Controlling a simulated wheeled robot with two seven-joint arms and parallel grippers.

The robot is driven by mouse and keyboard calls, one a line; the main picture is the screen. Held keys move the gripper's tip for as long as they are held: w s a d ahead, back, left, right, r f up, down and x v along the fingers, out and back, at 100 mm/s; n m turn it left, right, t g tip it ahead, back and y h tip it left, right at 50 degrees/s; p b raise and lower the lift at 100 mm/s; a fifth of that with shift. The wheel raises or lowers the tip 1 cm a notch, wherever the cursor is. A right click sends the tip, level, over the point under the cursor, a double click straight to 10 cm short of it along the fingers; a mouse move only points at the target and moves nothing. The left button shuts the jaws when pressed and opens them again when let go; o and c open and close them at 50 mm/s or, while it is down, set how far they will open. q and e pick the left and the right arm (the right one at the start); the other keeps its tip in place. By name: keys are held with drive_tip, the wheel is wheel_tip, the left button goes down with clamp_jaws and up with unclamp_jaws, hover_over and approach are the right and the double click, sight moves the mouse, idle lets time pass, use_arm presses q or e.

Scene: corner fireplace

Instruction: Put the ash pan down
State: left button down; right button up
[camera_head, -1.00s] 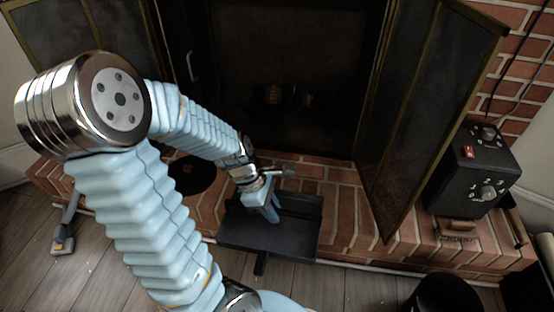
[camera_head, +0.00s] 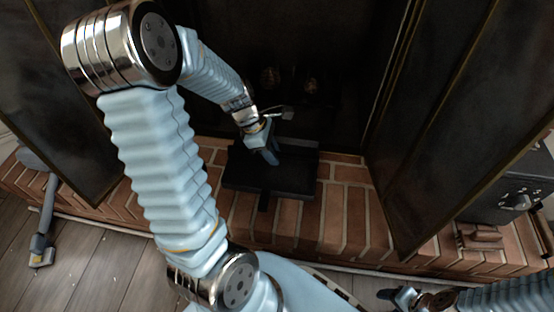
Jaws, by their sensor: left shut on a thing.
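The ash pan (camera_head: 240,178) is a dark, shallow, rectangular tray in the middle of the head view. It is over the brick hearth, in front of the dark firebox opening, with a short dark tab at its near side. My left gripper (camera_head: 268,156) is shut on the pan, with its fingers pointing down at the pan's middle. I cannot tell whether the pan touches the bricks. My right gripper (camera_head: 392,294) shows at the bottom right, far from the pan; its jaws are too small to read.
The brick hearth (camera_head: 340,215) has bare room right of the pan. An open dark door panel (camera_head: 420,150) stands to the right and another (camera_head: 75,120) to the left. A black box (camera_head: 515,195) is partly hidden at the right. A grey tool (camera_head: 43,240) leans at the left.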

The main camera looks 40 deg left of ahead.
use_arm(q)
drive_tip(key=w+a+f+b, duration=0.1)
drive_tip(key=w+f, duration=0.1)
drive_tip(key=w+a+f, duration=0.1)
drive_tip(key=f, duration=0.1)
drive_tip(key=w+a+f+b, duration=0.1)
drive_tip(key=w+f, duration=0.1)
drive_tip(key=shift+w+f+b, duration=0.25)
drive_tip(key=shift+w+b, duration=0.05)
drive_tip(key=shift+w+f+b, duration=0.2)
drive_tip(key=shift+f+b, duration=0.35)
drive_tip(key=shift+f, duration=1.05)
drive_tip(key=shift+f, duration=0.15)
drive_tip(key=c, duration=1)
unclamp_jaws()
drive_tip(key=shift+c, duration=0.2)
